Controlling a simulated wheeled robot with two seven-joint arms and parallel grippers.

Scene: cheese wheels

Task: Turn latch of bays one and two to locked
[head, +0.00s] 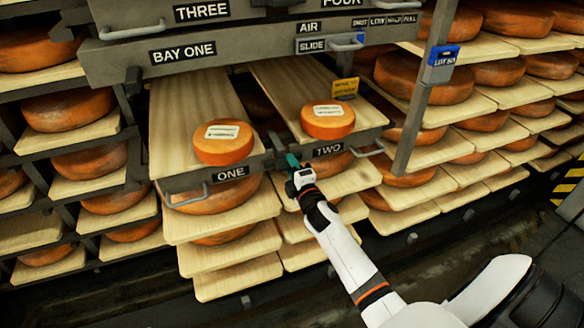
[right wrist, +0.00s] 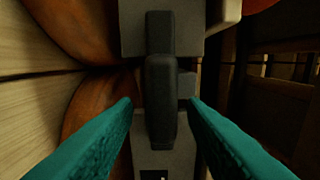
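The bay one board (head: 190,100) and bay two board (head: 290,80) are pulled out, each with an orange cheese wheel with a white label on it. A dark latch (head: 277,148) is on the post between their fronts. In the right wrist view its black handle (right wrist: 161,105) stands upright in the picture on a grey plate. My right gripper (head: 293,161) is at this latch. Its teal fingers (right wrist: 160,102) are open, one each side of the handle, with gaps visible. Another dark fitting (head: 133,80) is left of bay one; I cannot tell its setting. My left gripper is out of view.
A grey beam (head: 230,55) with signs and handles crosses above the bays. Metal pull handles (head: 186,200) stick out at the board fronts. A grey post with a blue box (head: 441,62) stands to the right. Loaded shelves surround the bays; dark floor is open at lower right.

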